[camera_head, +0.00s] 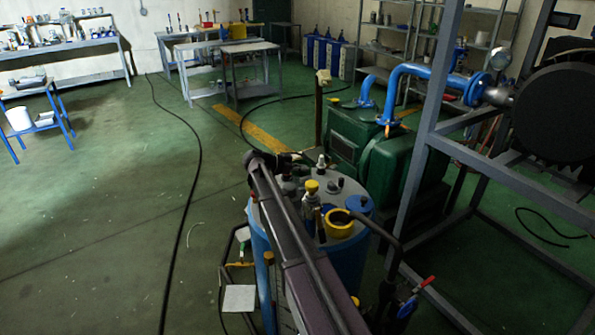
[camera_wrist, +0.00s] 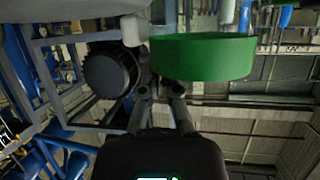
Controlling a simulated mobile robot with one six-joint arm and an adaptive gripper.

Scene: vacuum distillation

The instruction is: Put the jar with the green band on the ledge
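A wide green band (camera_wrist: 202,57) shows close up in the upper middle of the wrist view. The clear or pale jar body around it is hard to make out. My gripper (camera_wrist: 153,82) has its dark fingers just left of and below the band, partly overlapping in the picture. I cannot tell whether they grip the jar or only stand beside it. In the head view my arm reaches away over a blue drum, and I cannot make out the fingertips or the green-banded jar there. I cannot identify the ledge with certainty.
The blue drum (camera_head: 352,262) carries a yellow ring-shaped piece (camera_head: 340,225), a yellow-capped bottle (camera_head: 311,192) and other fittings. Green machinery (camera_head: 402,165) with blue pipes and a grey frame (camera_head: 421,155) stand at the right. A black hose (camera_head: 185,205) crosses the open floor at left.

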